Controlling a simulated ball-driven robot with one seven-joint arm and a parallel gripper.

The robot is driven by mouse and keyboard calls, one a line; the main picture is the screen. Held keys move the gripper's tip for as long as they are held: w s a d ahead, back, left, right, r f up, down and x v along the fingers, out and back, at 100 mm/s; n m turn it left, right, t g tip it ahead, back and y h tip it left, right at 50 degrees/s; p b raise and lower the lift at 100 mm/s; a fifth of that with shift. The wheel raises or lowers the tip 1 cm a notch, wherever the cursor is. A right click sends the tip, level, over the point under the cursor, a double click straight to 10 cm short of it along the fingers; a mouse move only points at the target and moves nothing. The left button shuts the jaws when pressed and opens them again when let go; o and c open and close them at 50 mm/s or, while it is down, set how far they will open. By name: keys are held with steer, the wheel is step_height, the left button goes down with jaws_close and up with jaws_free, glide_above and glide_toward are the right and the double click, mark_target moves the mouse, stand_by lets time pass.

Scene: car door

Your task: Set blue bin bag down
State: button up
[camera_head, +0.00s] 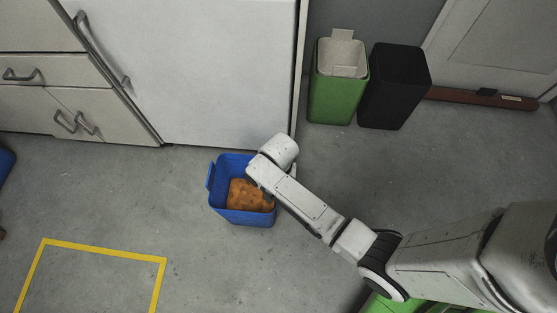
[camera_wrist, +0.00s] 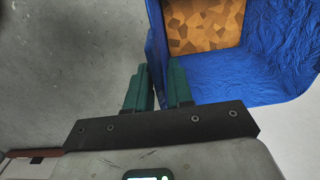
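The blue bin bag (camera_head: 243,216) is an open blue container with a crinkled lining and orange-brown patterned contents. It is upright in front of the white cabinet in the head view. In the wrist view, the blue bin bag (camera_wrist: 270,80) fills the upper right. My gripper (camera_wrist: 159,66) has its two green fingers close on either side of the blue rim, and looks shut on it. In the head view the fingers are hidden behind my wrist. I cannot tell whether the bin's base touches the floor.
A yellow-taped outline (camera_head: 105,249) marks bare floor at lower left. A green bin (camera_head: 335,100) and a black bin (camera_head: 394,90) stand at the back right. The white cabinet (camera_head: 205,70) is just behind the blue bin. A blue object (camera_head: 5,162) shows at the left edge.

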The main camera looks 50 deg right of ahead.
steer(key=shift+o, duration=1.3)
steer(key=shift+r, duration=0.1)
step_height(320, 180, up, 12)
steer(key=p, duration=0.5)
steer(key=s+d+r+n, duration=0.1)
steer(key=s+r+n, duration=0.8)
steer(key=s, duration=0.5)
steer(key=shift+d+n+t, duration=0.15)
steer(key=shift+n+t, duration=0.25)
steer(key=shift+n, duration=0.3)
steer(key=shift+d+f, duration=0.1)
